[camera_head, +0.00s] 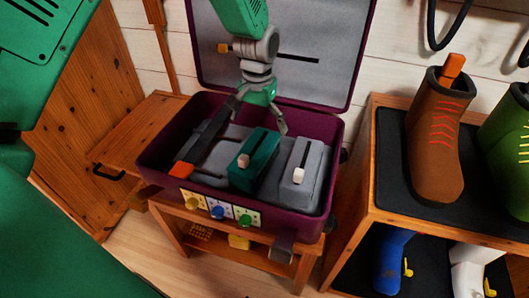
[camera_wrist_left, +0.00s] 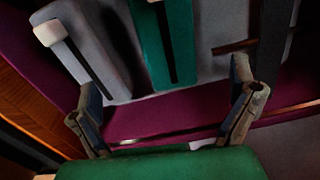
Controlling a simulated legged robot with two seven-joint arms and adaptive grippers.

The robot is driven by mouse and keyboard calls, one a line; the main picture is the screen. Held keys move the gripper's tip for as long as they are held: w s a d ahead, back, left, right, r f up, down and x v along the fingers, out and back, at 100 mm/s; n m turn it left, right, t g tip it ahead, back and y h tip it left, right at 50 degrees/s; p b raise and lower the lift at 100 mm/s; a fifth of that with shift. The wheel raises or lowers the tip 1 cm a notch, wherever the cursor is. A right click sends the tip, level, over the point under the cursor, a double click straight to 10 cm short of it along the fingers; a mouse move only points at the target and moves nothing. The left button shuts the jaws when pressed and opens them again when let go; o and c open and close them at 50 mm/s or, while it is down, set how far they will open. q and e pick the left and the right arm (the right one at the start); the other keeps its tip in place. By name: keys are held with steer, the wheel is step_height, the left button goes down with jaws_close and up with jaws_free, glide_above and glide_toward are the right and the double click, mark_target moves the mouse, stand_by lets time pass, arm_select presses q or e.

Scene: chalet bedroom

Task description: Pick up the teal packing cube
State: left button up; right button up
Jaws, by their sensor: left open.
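The teal packing cube (camera_head: 262,158) is a block with a dark strip and a pale tab on top. It sits in the open purple suitcase (camera_head: 325,128), between grey packing cubes. It also shows at the top middle of the left wrist view (camera_wrist_left: 181,30). My left gripper (camera_head: 254,124) is open and empty above the back end of the teal cube. In the left wrist view its two fingers (camera_wrist_left: 166,80) are spread wide, with the teal cube's end beyond the gap between them. My right gripper is not in view.
A grey cube (camera_head: 302,180) stands close on the right of the teal one. A dark, orange-tipped item (camera_head: 205,142) lies on the left. The raised lid (camera_head: 310,35) stands behind. A wooden shelf with boots (camera_head: 436,135) is on the right.

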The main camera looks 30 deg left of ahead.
mark_target(257, 149)
arm_select(q)
steer(key=f+b, duration=0.1)
steer(key=f, duration=0.2)
steer(key=f+b, duration=0.1)
steer(key=f, duration=0.1)
steer(key=f+b, duration=0.1)
steer(key=f, duration=0.2)
steer(key=shift+s+a+f, duration=0.15)
steer(key=shift+a+f, duration=0.1)
steer(key=shift+f, duration=0.05)
steer(key=f+b, duration=0.2)
steer(key=f, duration=0.1)
steer(key=f+b, duration=0.1)
steer(key=f, duration=0.1)
steer(key=shift+s+a+f, duration=0.1)
steer(key=shift+a+f, duration=0.05)
steer(key=shift+a, duration=0.15)
steer(key=c, duration=1.3)
